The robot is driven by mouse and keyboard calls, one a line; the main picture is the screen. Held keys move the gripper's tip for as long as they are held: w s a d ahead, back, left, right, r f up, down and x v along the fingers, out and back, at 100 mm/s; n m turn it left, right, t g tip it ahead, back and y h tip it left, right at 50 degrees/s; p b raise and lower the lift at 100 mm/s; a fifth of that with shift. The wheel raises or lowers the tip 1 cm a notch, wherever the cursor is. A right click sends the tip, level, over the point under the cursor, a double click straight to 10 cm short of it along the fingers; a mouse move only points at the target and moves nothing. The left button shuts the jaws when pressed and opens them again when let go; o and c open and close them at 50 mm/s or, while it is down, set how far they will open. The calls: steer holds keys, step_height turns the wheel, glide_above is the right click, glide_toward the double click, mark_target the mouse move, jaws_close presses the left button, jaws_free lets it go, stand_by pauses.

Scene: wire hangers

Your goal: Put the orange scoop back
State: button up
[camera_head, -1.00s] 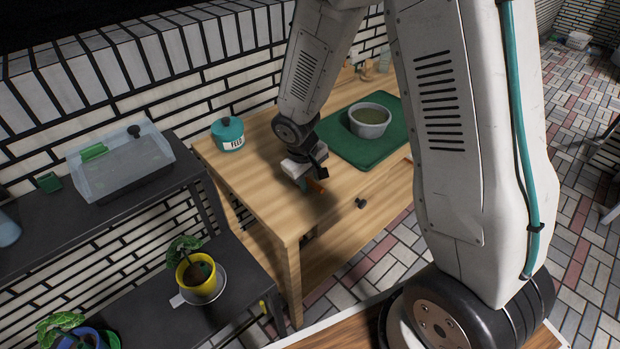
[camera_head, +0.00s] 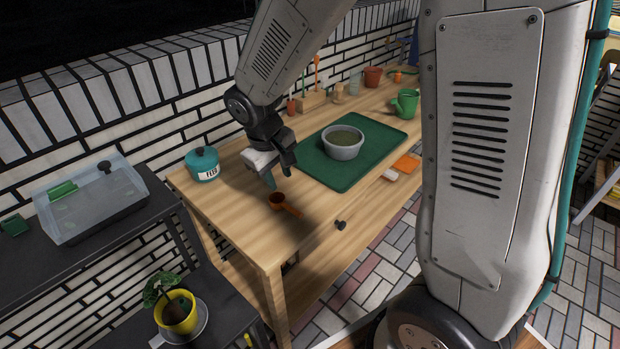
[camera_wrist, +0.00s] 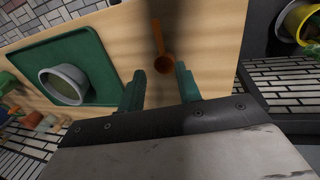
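The orange scoop (camera_head: 283,202) lies on the wooden table near its front left part, its handle pointing right and toward the front edge. It also shows in the wrist view (camera_wrist: 161,62), beyond and between the fingertips. My gripper (camera_head: 277,172) is above the table, just behind the scoop and apart from it. In the wrist view my gripper's (camera_wrist: 158,82) two green fingers are spread with nothing between them.
A green mat (camera_head: 320,176) bears a grey bowl (camera_head: 343,143). Beyond it are a green watering can (camera_head: 405,102), terracotta pots and a wooden block with tools (camera_head: 312,101). An orange object (camera_head: 407,163) lies at the front edge. A dark shelf with a clear box (camera_head: 90,200) is at left.

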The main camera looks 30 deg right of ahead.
steer(key=s+d+r+m, duration=0.1)
steer(key=s+r, duration=0.4)
steer(key=s, duration=0.3)
steer(key=s+d+r+m+y, duration=0.1)
steer(key=s+d+r, duration=0.1)
steer(key=s+r, duration=0.3)
steer(key=s+d+r+m+y, duration=0.1)
steer(key=s+r, duration=0.4)
steer(key=s, duration=0.7)
steer(key=shift+d+r+m, duration=0.15)
steer(key=shift+r+m, duration=0.2)
steer(key=shift+m, duration=0.05)
steer(key=shift+t, duration=0.3)
